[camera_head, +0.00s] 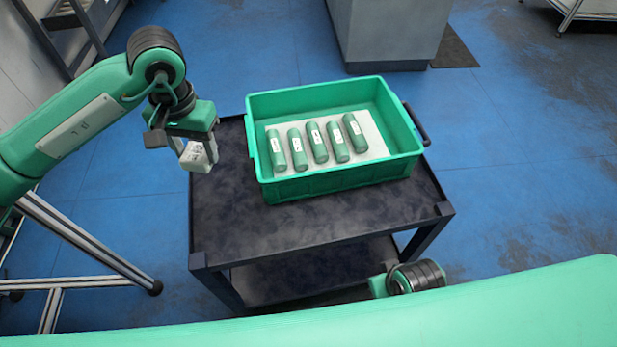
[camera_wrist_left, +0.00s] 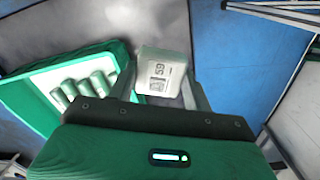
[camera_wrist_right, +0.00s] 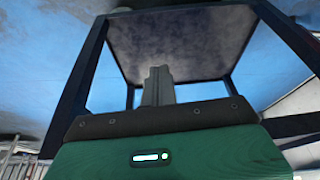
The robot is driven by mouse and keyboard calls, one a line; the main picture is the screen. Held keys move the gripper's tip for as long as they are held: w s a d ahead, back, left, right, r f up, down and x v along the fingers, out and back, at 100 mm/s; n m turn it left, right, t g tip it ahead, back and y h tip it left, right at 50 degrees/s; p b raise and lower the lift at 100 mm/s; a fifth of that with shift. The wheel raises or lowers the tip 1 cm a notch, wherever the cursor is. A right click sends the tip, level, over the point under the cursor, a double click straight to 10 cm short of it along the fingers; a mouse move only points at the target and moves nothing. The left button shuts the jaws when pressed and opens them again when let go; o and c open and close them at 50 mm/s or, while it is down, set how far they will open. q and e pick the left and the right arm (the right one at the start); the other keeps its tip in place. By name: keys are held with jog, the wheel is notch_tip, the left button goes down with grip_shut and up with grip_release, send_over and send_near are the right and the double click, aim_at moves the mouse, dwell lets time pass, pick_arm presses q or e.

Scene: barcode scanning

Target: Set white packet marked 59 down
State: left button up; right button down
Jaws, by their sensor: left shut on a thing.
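A small white packet marked 59 (camera_head: 193,156) hangs between the fingers of my left gripper (camera_head: 198,147), above the left edge of the dark cart in the head view. In the left wrist view the packet (camera_wrist_left: 162,72) shows its printed 59 and sits between the two fingers of the left gripper (camera_wrist_left: 168,85). The left gripper is shut on it. My right gripper (camera_wrist_right: 157,85) shows in the right wrist view with its fingers together and nothing between them. In the head view its fingers are hidden.
A dark cart top (camera_head: 310,218) carries a green crate (camera_head: 340,184) with several green cylinders (camera_head: 318,142) on a white sheet. The cart's left and front parts are bare. Blue floor (camera_head: 520,180) surrounds the cart. A grey cabinet (camera_head: 390,30) stands behind.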

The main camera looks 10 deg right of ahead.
pick_arm(q)
jog(key=shift+f, duration=0.35)
send_over(225, 212)
notch_tip(225, 212, down, 16)
jog(key=shift+r+b, duration=0.2)
jog(key=shift+b, duration=0.2)
notch_tip(225, 212, down, 4)
jog(key=shift+r, duration=0.1)
jog(key=shift+f, duration=0.35)
pick_arm(e)
jog(key=v, duration=0.3)
jog(key=shift+f, duration=0.1)
pick_arm(q)
jog(key=shift+f+b, duration=0.1)
jog(key=shift+b, duration=0.2)
jog(key=o, duration=1.1)
jog(key=shift+c, duration=0.2)
pick_arm(e)
jog(key=shift+w+a+t, duration=0.15)
jog(key=shift+a+t, duration=0.05)
jog(key=shift+t, duration=0.1)
